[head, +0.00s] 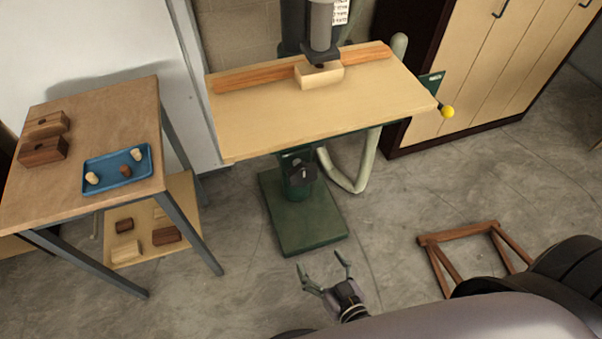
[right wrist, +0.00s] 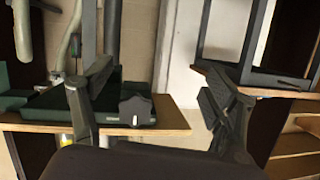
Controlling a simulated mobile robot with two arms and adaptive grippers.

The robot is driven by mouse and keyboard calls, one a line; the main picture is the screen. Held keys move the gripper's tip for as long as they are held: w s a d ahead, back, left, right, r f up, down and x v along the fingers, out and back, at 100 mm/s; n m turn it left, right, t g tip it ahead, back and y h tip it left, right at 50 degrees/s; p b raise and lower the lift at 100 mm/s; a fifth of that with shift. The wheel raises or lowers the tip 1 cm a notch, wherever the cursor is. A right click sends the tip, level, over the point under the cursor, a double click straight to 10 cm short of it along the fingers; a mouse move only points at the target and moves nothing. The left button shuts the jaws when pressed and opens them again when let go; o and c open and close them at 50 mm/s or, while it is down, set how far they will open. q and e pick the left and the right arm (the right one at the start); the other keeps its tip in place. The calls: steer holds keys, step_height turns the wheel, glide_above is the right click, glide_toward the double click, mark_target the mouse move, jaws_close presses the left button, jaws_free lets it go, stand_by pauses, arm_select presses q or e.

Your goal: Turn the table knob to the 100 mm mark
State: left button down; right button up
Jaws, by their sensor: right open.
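The machine's wooden table (head: 330,115) stands at the middle of the head view. A black knob (head: 299,170) sits on the green mount below its front edge. The black knob (right wrist: 136,108) also shows in the right wrist view, which looks upside down. A yellow ball (head: 447,112) on a green bracket (head: 433,83) is at the table's right end. My right gripper (head: 327,273) is open and empty, nearer to me than the knob and apart from it. I cannot read any millimetre marks. My left gripper is not in view.
A green base plate (head: 303,228) lies on the floor under the table. A side table (head: 85,200) with a blue tray (head: 117,170) and wood blocks stands left. A wooden stool frame (head: 460,237) is at right. A pale hose (head: 349,185) hangs behind. Floor before the machine is clear.

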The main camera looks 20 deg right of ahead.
mark_target(304, 177)
steer(key=shift+o, duration=0.7)
step_height(304, 177, up, 13)
steer(key=w+d+m+t+h, duration=0.1)
steer(key=w+d+m+t, duration=0.1)
steer(key=t, duration=0.1)
steer(key=shift+t+h, duration=0.3)
steer(key=w+p, duration=0.1)
steer(key=w, duration=0.4)
steer(key=w+p, duration=0.1)
steer(key=w, duration=0.5)
steer(key=w+a+p, duration=0.1)
steer(key=w, duration=0.5)
steer(key=shift+w, duration=0.1)
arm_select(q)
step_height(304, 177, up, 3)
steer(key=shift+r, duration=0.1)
arm_select(e)
steer(key=shift+c, duration=0.6)
steer(key=c, duration=1)
steer(key=shift+c, duration=0.2)
steer(key=shift+d+m, duration=0.1)
steer(key=shift+m, duration=0.3)
